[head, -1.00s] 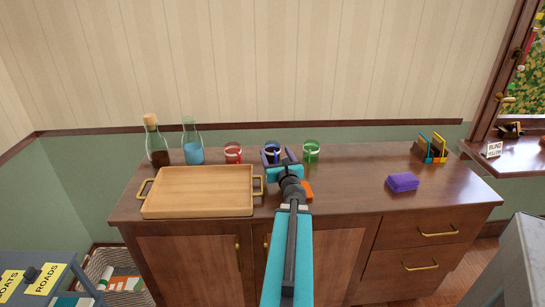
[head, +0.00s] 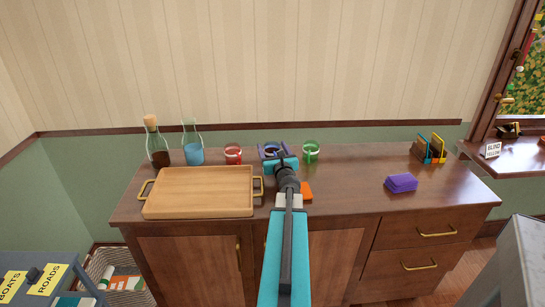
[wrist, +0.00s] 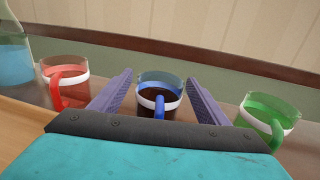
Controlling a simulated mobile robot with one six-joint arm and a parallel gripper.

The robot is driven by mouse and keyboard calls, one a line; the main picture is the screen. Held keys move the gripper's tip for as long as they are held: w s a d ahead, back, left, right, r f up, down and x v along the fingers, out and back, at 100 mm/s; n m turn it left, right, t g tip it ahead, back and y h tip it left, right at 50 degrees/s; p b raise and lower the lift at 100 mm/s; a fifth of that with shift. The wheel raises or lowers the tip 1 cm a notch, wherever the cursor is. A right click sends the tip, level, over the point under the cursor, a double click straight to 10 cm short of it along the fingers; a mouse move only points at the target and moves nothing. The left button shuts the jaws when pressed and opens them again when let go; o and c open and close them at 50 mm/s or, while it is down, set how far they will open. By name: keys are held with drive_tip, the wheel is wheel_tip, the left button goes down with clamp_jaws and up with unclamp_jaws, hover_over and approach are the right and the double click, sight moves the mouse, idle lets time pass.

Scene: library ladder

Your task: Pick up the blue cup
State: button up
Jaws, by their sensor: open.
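The blue cup (wrist: 160,90) is a clear glass cup with a white band, a blue handle and dark contents. In the wrist view it stands upright between the two spread fingers of my gripper (wrist: 160,98), with its handle toward me. I see no finger touching it. In the head view my gripper (head: 272,150) reaches over the counter and mostly covers the blue cup (head: 271,152).
A red cup (head: 233,154) stands close on the left and a green cup (head: 311,152) on the right. A wooden tray (head: 200,212), two bottles, an orange block (head: 306,191) and a purple block (head: 401,183) share the counter. The counter's right part has free room.

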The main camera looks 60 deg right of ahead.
drive_tip(key=shift+c, duration=0.4)
drive_tip(key=c, duration=1.1)
drive_tip(key=shift+r, duration=0.1)
drive_tip(key=shift+c, duration=0.2)
drive_tip(key=shift+r, duration=0.8)
wheel_tip(320, 180, up, 2)
drive_tip(key=shift+p, duration=0.3)
drive_tip(key=v, duration=0.4)
drive_tip(key=shift+b+v, duration=0.3)
drive_tip(key=shift+v, duration=0.45)
drive_tip(key=shift+s+r+p, duration=0.1)
drive_tip(key=shift+r+p, duration=0.25)
drive_tip(key=shift+p, duration=0.2)
drive_tip(key=shift+a+p, duration=0.1)
drive_tip(key=shift+p, duration=0.6)
